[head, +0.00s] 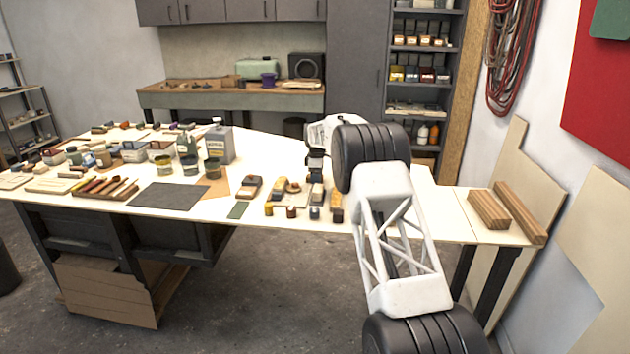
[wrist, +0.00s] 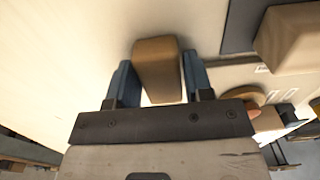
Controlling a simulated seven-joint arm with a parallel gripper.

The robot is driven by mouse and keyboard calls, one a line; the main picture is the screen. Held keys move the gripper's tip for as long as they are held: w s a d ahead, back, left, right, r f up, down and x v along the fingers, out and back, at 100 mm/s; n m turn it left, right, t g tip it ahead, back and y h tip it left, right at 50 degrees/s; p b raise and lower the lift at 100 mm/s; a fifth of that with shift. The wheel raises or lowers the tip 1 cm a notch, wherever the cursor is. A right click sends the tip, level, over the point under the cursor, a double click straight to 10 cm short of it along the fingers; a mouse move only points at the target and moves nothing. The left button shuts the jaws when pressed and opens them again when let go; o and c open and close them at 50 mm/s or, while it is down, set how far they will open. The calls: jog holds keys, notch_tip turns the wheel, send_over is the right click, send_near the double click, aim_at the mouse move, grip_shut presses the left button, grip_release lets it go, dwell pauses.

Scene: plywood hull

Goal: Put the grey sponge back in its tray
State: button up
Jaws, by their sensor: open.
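My gripper (wrist: 160,82) is open in the wrist view, its two blue-grey fingers apart. A tan-brown block (wrist: 157,62) with rounded edges shows between and just beyond the fingers; I cannot tell whether they touch it. In the head view my arm hides most of the gripper and the worktop behind it. I cannot pick out a grey sponge for certain in either view. I cannot tell which thing is its tray; a dark grey flat piece (wrist: 240,24) shows at the upper right of the wrist view.
Another tan block (wrist: 291,38) lies beside the dark piece. On the pale worktop (head: 300,150) are a grey metal can (head: 220,145), open paint tins (head: 189,167), a dark mat (head: 168,196) and several small blocks. Wooden strips (head: 489,210) lie at the right end.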

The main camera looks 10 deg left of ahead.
jog(key=c, duration=0.6)
jog(key=shift+c, duration=0.2)
jog(key=shift+r, duration=5)
